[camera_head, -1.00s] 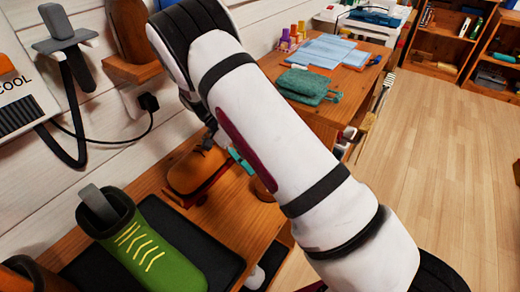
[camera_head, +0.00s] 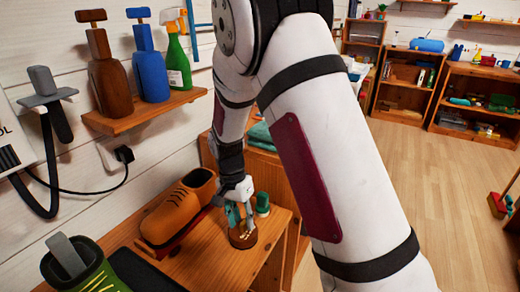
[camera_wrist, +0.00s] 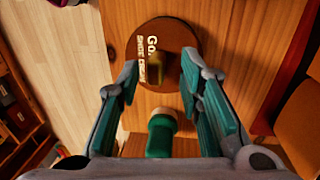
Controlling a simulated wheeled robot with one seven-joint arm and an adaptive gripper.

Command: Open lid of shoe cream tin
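The shoe cream tin (camera_head: 243,239) is a round brown tin standing on the wooden table top, and in the wrist view its lid (camera_wrist: 180,36) shows light lettering and a raised brass-coloured knob (camera_wrist: 154,70). The lid looks to be on the tin. My gripper (camera_head: 238,215) points down over the tin. In the wrist view my gripper (camera_wrist: 160,75) is open, with a green-padded finger on each side of the knob. Whether either finger touches the knob cannot be told.
An orange shoe (camera_head: 178,210) is left of the tin. A green boot (camera_head: 88,268) is at front left. Bottles stand on a wall shelf (camera_head: 150,112).

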